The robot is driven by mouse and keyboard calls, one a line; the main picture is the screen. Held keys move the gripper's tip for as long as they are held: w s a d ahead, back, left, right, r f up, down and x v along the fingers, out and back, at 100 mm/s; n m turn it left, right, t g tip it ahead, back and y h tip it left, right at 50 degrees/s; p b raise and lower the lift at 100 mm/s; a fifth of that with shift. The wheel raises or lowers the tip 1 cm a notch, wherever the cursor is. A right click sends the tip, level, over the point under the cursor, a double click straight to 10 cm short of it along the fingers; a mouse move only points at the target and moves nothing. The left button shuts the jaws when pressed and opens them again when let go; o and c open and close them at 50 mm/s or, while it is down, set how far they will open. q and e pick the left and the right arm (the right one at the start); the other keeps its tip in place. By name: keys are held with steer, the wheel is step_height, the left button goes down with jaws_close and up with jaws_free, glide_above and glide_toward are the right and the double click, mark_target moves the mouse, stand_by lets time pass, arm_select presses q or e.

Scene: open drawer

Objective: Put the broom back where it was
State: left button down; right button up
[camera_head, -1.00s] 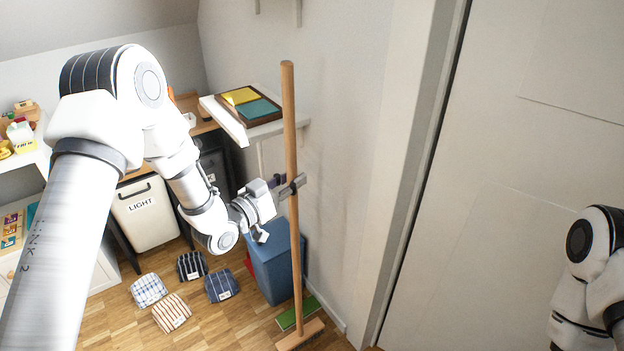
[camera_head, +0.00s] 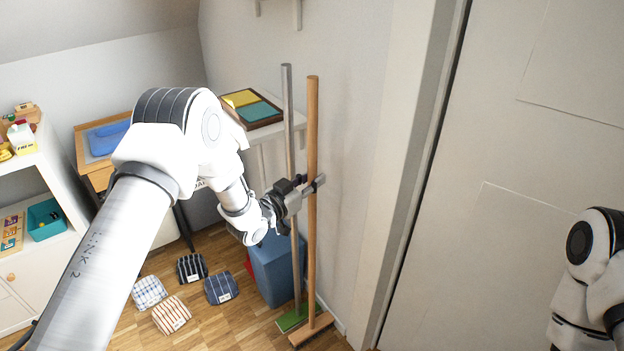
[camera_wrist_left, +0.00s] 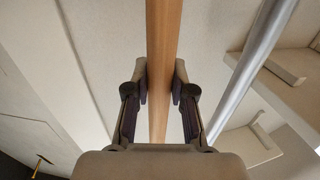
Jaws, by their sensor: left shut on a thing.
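The broom (camera_head: 312,130) has a long wooden handle and a wooden head at the floor. It stands nearly upright close to the wall, to the right of a grey-handled tool. My left gripper (camera_head: 314,187) is shut on the broom handle about a third of the way down. In the left wrist view the handle (camera_wrist_left: 162,60) runs between the two fingers (camera_wrist_left: 160,90). The broom's head (camera_head: 312,330) appears at floor level; I cannot tell whether it touches the floor. My right arm shows at the right edge, but its gripper is out of view.
A grey pole (camera_head: 288,120) with a green head (camera_head: 292,318) stands just left of the broom. A blue bin (camera_head: 275,270) stands behind them. A white shelf (camera_head: 262,132) with a coloured tray is on the wall. Several folded cloth bundles (camera_head: 190,267) lie on the floor.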

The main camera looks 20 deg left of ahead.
arm_select(q)
steer(key=c, duration=1)
jaws_free()
steer(key=shift+r, duration=0.1)
steer(key=v, duration=1.2)
steer(key=s+d+f+n+g+y, duration=0.1)
steer(key=s+f+n+g+y, duration=0.3)
steer(key=s+f, duration=0.6)
steer(key=s+d+f+m+g+y, duration=0.1)
steer(key=s+f+g, duration=0.55)
steer(key=f, duration=0.45)
steer(key=s+f+n+g+y, duration=0.1)
steer(key=s+f+g, duration=0.1)
steer(key=s, duration=0.7)
steer(key=s+a+f+n+g+y, duration=0.1)
steer(key=s+g, duration=0.3)
steer(key=s, duration=0.5)
steer(key=shift+s+a+f, duration=0.2)
steer(key=shift+a+f, duration=0.1)
steer(key=shift+f, duration=0.6)
